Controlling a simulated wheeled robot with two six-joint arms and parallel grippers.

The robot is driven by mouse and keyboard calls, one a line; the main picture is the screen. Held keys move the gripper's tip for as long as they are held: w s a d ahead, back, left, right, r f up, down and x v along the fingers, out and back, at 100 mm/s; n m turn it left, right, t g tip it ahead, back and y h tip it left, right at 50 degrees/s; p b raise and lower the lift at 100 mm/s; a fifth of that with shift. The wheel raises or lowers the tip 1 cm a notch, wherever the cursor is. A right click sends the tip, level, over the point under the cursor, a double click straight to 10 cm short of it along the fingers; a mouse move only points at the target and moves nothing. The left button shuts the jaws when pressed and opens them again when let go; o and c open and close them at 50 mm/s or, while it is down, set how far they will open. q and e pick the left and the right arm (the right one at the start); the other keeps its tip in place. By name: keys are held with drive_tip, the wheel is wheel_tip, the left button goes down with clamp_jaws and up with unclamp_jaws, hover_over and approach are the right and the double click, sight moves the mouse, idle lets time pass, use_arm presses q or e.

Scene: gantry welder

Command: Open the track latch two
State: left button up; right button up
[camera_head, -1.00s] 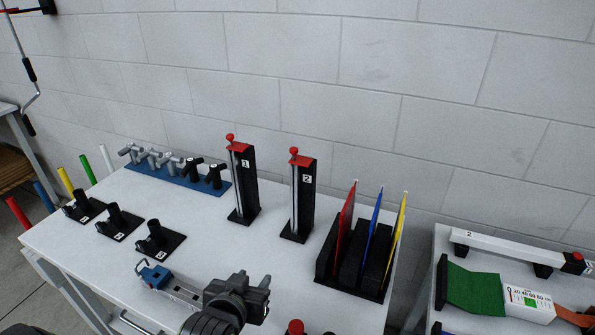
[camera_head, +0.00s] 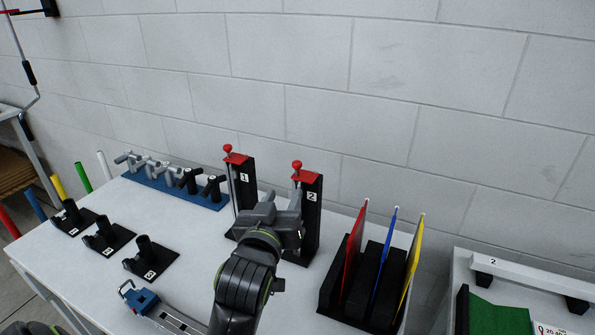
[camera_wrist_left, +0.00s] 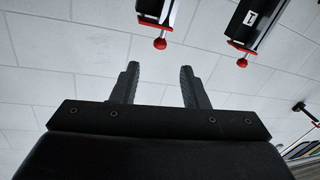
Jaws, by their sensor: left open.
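Track latch two (camera_head: 313,195) is a black upright post labelled 2, with a red top and a red ball knob (camera_head: 297,165), on the white table. Its lower part is partly hidden by my left gripper (camera_head: 268,203). My left gripper is open and empty, in front of the two posts in the head view. In the left wrist view its fingers (camera_wrist_left: 156,84) are spread apart, with a red knob (camera_wrist_left: 160,43) just beyond the tips and apart from them. That knob appears to belong to latch two (camera_wrist_left: 154,12). My right gripper is not in view.
A matching post labelled 1 (camera_head: 246,190) stands just left of latch two. A black rack (camera_head: 332,293) with red, blue and yellow plates stands to the right. A blue holder (camera_head: 165,192) with several grey and black handles lies behind left. Small black stands (camera_head: 150,260) are at left.

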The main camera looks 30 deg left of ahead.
sight(296, 167)
use_arm(q)
drive_tip(key=x, duration=0.3)
drive_tip(key=p+x, duration=0.1)
drive_tip(key=x, duration=0.3)
drive_tip(key=p+x, duration=0.1)
drive_tip(key=x, duration=0.3)
drive_tip(key=shift+w+a+r, duration=0.1)
drive_tip(key=shift+w+r, duration=0.05)
drive_tip(key=shift+r, duration=0.1)
drive_tip(key=shift+w+a+f, duration=0.1)
drive_tip(key=shift+w+a, duration=0.05)
drive_tip(key=shift+w, duration=0.5)
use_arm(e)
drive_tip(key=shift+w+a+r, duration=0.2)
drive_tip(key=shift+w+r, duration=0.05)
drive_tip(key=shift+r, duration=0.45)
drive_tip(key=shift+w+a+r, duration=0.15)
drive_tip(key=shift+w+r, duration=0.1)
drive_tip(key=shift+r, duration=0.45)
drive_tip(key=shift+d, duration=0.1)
use_arm(q)
clamp_jaws()
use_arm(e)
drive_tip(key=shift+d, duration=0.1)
